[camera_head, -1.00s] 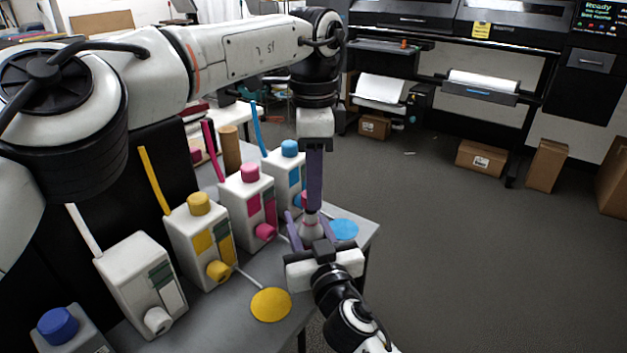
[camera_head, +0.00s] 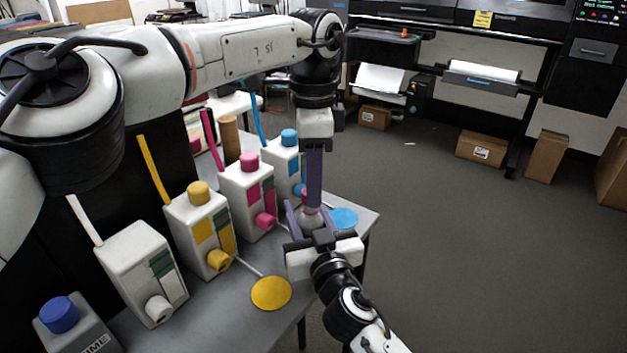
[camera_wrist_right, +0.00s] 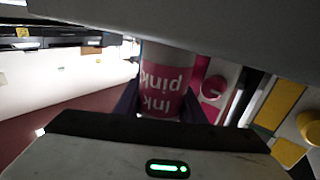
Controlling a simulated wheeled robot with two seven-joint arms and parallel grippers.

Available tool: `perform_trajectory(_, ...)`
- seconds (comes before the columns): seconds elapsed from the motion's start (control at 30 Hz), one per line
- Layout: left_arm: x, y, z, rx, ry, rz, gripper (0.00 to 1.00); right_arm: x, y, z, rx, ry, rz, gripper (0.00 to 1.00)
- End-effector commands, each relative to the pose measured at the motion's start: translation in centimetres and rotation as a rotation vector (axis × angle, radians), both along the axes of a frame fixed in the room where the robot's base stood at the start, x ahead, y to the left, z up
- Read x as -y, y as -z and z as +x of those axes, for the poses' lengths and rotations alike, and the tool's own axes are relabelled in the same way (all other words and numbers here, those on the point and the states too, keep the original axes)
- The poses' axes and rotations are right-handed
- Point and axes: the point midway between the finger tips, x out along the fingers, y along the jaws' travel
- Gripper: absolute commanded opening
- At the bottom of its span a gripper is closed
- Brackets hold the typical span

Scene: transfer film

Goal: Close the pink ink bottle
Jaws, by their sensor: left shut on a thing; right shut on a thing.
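The pink ink bottle (camera_head: 310,218) stands upright beyond the front of my right gripper (camera_head: 307,222), whose purple fingers are shut around its sides. In the right wrist view the bottle (camera_wrist_right: 165,82) shows its pink "pink ink" label between the fingers. My left gripper (camera_head: 313,200) points straight down over the bottle's top. It is shut on a small pink cap, mostly hidden by its purple fingers. The fingertips are at the bottle's neck; I cannot tell whether the cap touches the neck.
White dispensers with yellow (camera_head: 199,220), pink (camera_head: 236,200) and cyan (camera_head: 276,161) caps stand in a row on the grey table (camera_head: 225,315). A yellow disc (camera_head: 271,293) and a cyan disc (camera_head: 343,218) lie near the table's right edge. Open floor lies to the right.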

Motion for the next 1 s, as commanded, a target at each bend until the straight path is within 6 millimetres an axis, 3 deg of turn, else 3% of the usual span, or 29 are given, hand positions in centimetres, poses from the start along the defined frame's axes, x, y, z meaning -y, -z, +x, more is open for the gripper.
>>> perform_trajectory(0.87,0.0,1.2,0.0,-0.001,0.003,-0.001,0.00,0.0,0.0,0.0,-0.001,0.001,0.000,0.00)
perform_trajectory(1.0,0.0,1.2,-0.1,-0.001,0.124,-0.001,0.00,0.0,0.1,0.0,-0.001,0.001,0.000,0.00)
